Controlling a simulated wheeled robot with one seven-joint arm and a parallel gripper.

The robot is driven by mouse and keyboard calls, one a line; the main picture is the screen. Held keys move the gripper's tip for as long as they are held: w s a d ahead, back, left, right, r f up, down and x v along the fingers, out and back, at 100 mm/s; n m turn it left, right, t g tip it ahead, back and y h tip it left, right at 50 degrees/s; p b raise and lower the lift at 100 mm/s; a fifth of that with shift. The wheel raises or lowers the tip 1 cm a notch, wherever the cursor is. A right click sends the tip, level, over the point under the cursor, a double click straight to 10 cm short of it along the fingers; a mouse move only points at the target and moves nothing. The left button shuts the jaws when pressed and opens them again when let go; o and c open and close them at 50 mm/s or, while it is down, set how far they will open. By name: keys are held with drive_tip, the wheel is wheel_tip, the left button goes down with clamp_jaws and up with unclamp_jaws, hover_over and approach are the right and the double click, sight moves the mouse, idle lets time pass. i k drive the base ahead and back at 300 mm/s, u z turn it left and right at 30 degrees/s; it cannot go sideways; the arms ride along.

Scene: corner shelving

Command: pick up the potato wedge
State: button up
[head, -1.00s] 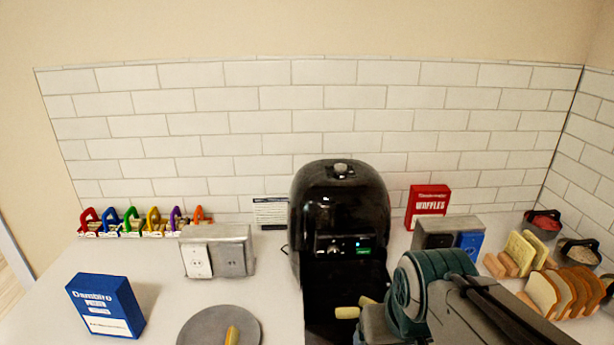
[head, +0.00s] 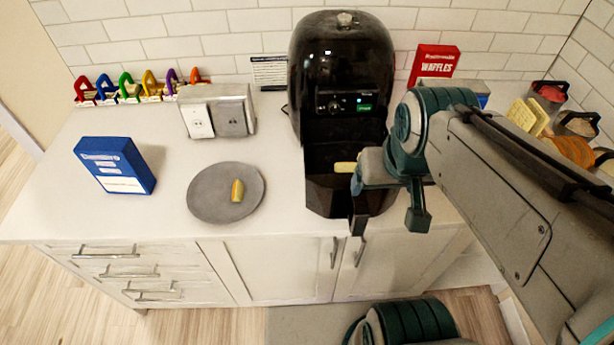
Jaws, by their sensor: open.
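A yellow potato wedge (head: 345,167) lies in the pulled-out black air fryer drawer (head: 322,192). Another yellow wedge (head: 237,191) lies on the round grey plate (head: 208,201) to the left. My gripper (head: 372,172) is over the right part of the drawer, just right of the wedge there. It is open, and nothing shows held in it. Its fingers are mostly hidden by my wrist and arm, so I cannot tell their exact gap or whether they touch anything. The right part of the drawer's inside is hidden too.
The black air fryer body (head: 342,65) stands behind the drawer. A red waffles box (head: 434,65) and bread (head: 570,150) are at the right. The counter's front left is clear.

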sight(237, 194)
drive_tip(key=z, duration=0.05)
drive_tip(key=k, duration=1.15)
drive_tip(key=u, duration=0.8)
drive_tip(key=i, duration=1.4)
drive_tip(key=z, duration=0.15)
